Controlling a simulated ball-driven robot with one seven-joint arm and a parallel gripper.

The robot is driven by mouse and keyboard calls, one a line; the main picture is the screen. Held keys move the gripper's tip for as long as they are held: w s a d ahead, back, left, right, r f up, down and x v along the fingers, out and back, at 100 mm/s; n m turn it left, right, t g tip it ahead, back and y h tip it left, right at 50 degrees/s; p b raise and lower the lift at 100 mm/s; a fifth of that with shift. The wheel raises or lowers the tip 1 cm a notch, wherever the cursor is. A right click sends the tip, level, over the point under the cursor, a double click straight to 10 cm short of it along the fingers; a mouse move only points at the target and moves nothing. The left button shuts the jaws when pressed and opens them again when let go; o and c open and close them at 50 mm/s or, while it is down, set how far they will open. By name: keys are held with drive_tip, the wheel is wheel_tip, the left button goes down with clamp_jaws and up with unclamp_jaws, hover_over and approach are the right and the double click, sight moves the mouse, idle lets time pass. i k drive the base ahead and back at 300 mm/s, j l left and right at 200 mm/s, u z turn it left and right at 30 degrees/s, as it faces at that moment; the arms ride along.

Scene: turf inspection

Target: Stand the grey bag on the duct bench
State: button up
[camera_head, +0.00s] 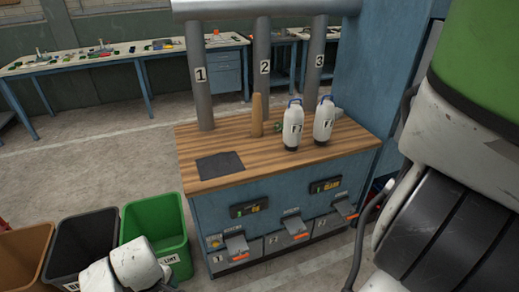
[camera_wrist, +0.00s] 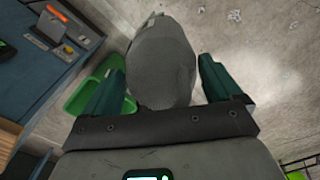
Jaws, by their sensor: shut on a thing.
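In the wrist view a plain grey bag (camera_wrist: 163,55) sits between the two dark green fingers of my gripper (camera_wrist: 160,85), which is shut on it. The bag's far end points away from my palm, and it is clear of the floor behind it. In the head view my wrist shows at the lower left, in front of the bins; I cannot make out the bag there. The duct bench (camera_head: 285,168) has a striped wooden top and blue front, with three grey upright pipes marked 1, 2 and 3 along its back.
A dark square mat (camera_head: 220,165) lies at the bench top's front left. Two white blue-handled containers (camera_head: 293,128) and (camera_head: 324,121) stand at the right; a wooden post (camera_head: 257,116) stands by pipe 2. Brown, black (camera_head: 82,240) and green (camera_head: 155,222) bins stand left of the bench.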

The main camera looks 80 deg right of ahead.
sight(354, 135)
drive_tip(key=z, duration=1.35)
